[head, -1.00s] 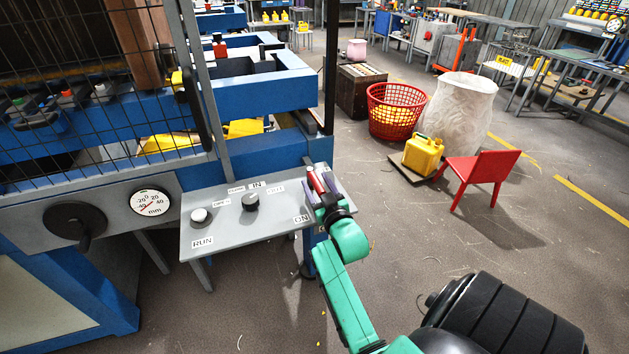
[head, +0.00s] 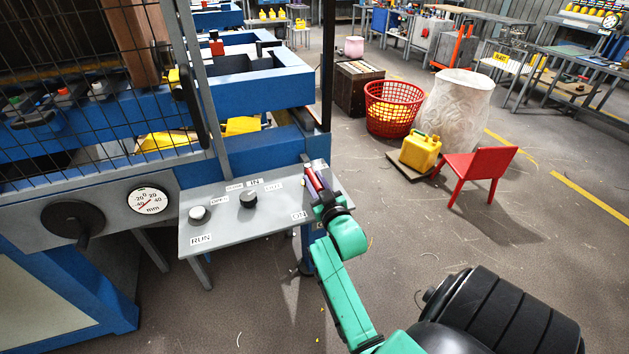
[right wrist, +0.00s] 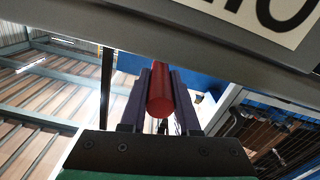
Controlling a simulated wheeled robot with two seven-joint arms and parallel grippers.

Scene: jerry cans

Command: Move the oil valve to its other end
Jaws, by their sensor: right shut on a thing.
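The oil valve shows as a red handle (head: 312,179) at the right end of the grey control panel, near the ON label. My right gripper (head: 317,184) is at this handle, with its purple fingers on both sides of it. In the right wrist view the round red handle (right wrist: 160,96) lies between the two dark fingers (right wrist: 158,98), which are shut on it. The valve's base and pivot are hidden by the gripper and the panel edge. My left gripper is not in view.
The grey panel (head: 240,225) carries a white RUN button (head: 199,214) and a black knob (head: 248,200). A blue machine with a mesh guard (head: 80,100) stands at left. A yellow jerry can (head: 420,151), a red basket (head: 392,108) and a red chair (head: 477,170) stand on the floor at right.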

